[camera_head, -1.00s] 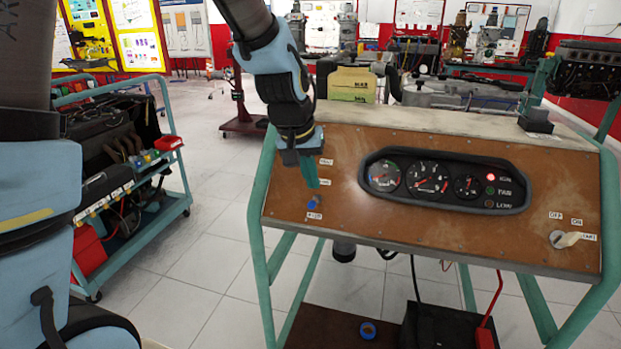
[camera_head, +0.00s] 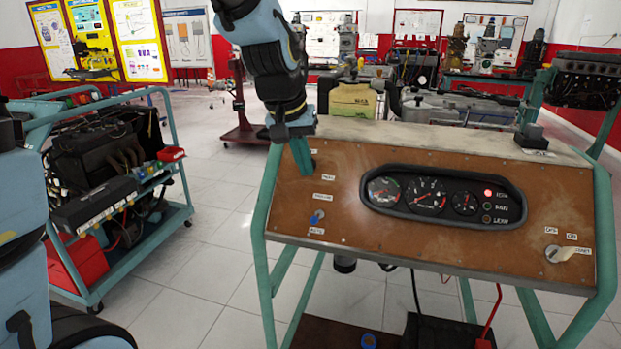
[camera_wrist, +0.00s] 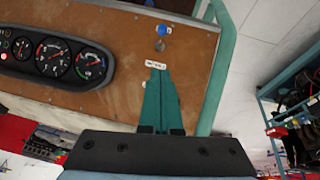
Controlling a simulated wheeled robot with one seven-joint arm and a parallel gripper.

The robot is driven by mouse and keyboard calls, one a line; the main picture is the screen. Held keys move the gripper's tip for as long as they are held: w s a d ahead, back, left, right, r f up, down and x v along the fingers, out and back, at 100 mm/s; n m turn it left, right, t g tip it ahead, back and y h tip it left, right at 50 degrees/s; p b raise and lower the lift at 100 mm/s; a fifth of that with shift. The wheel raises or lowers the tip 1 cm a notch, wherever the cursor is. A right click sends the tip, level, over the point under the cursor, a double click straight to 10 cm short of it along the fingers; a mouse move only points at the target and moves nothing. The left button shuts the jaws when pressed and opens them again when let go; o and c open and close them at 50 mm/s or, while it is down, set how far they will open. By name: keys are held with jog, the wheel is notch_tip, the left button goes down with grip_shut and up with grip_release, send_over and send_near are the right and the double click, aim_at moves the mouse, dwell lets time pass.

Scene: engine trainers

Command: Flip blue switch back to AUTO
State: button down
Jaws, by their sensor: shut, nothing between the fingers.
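The blue switch (camera_head: 315,219) is on the left part of the brown panel, just above the AUTO label (camera_head: 317,231). Its blue tip leans down toward that label, below its metal base. Another small label (camera_head: 323,197) is above the switch. In the wrist view the blue switch (camera_wrist: 164,31) is near the top centre, ahead of the fingers. My gripper (camera_head: 309,172) is shut and empty, its green fingers above the switch and apart from it. In the wrist view my gripper (camera_wrist: 158,78) ends beside a white label, with a gap to the switch.
The brown panel (camera_head: 400,240) sits on a green frame. It carries a gauge cluster (camera_head: 440,196) with a lit red lamp and a key switch (camera_head: 556,253) at right. A trolley with an engine (camera_head: 120,190) stands at left. Floor between them is clear.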

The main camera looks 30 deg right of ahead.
jog(key=shift+s+a+r+b, duration=0.1)
jog(key=shift+s+a+r, duration=0.2)
jog(key=shift+r, duration=0.25)
jog(key=shift+s+a+r+b, duration=0.1)
jog(key=shift+s+a+r, duration=0.15)
jog(key=shift+a+r, duration=0.25)
jog(key=shift+s+a+r+b, duration=0.1)
jog(key=shift+s+a+r, duration=0.15)
jog(key=shift+r, duration=0.4)
jog(key=w+a+f+n+y, duration=0.1)
jog(key=a+f+n, duration=0.2)
jog(key=a, duration=1.2)
jog(key=w+a+f+n+y, duration=0.1)
jog(key=a+f+n+y, duration=0.1)
jog(key=a+f, duration=0.7)
jog(key=a+n, duration=0.1)
jog(key=a, duration=0.5)
jog(key=shift+f, duration=0.2)
jog(key=c, duration=1.5)
grip_release()
